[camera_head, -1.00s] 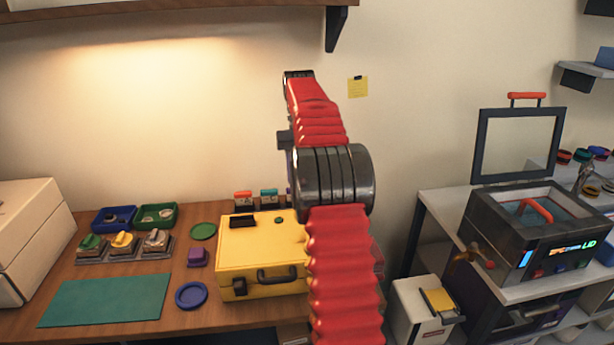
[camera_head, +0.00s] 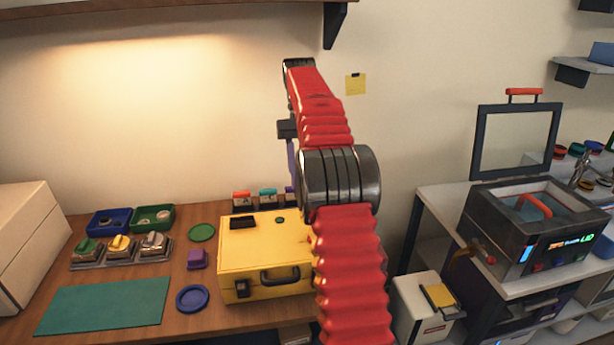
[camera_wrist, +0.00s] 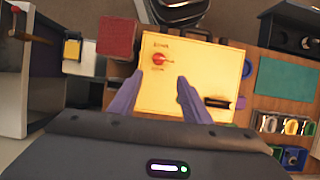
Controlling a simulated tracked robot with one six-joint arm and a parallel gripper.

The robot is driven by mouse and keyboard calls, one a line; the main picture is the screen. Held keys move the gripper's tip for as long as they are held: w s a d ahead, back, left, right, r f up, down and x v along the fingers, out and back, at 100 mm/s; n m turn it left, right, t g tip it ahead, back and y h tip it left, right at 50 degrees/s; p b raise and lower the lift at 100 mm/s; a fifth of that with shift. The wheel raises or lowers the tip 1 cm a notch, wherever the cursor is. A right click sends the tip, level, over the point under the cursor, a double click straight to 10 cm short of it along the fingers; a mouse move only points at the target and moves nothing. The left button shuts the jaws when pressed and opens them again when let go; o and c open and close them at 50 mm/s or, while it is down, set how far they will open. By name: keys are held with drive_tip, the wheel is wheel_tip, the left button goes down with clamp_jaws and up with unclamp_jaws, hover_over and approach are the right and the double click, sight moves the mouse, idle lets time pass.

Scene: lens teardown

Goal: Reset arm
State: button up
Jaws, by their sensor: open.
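My red arm stands up in the middle of the head view, over the right part of a yellow case (camera_head: 262,250). My gripper (camera_wrist: 160,77) shows in the wrist view as two purple fingers, apart with nothing between them. It points down above the yellow case, which also shows in the wrist view (camera_wrist: 205,65). A red knob (camera_wrist: 159,59) on the case lies just beyond the fingertips. In the head view a purple sliver of the gripper (camera_head: 292,158) shows left of the arm; the arm hides the rest.
The bench holds a teal mat (camera_head: 103,303), blue and green trays (camera_head: 155,217), a purple block (camera_head: 197,259), a blue dish (camera_head: 192,298) and a row of knobs. At right stand a white bin (camera_head: 420,308) and a dark machine (camera_head: 535,235) with its lid raised. A shelf bracket (camera_head: 335,25) hangs above.

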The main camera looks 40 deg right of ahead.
idle(0.3)
drive_tip(key=f, duration=0.2)
drive_tip(key=a+f+t, duration=0.1)
drive_tip(key=f, duration=0.1)
drive_tip(key=f+t+h, duration=0.1)
drive_tip(key=f, duration=0.2)
drive_tip(key=shift+w+a+f, duration=0.1)
drive_tip(key=shift+w+a, duration=0.2)
drive_tip(key=shift+w, duration=0.1)
drive_tip(key=s+a+r+n+t, duration=0.2)
drive_tip(key=s+a+n+t, duration=0.3)
drive_tip(key=s+a, duration=2)
drive_tip(key=a+t, duration=0.2)
drive_tip(key=shift+r+t+h, duration=0.3)
drive_tip(key=shift+r+h, duration=0.1)
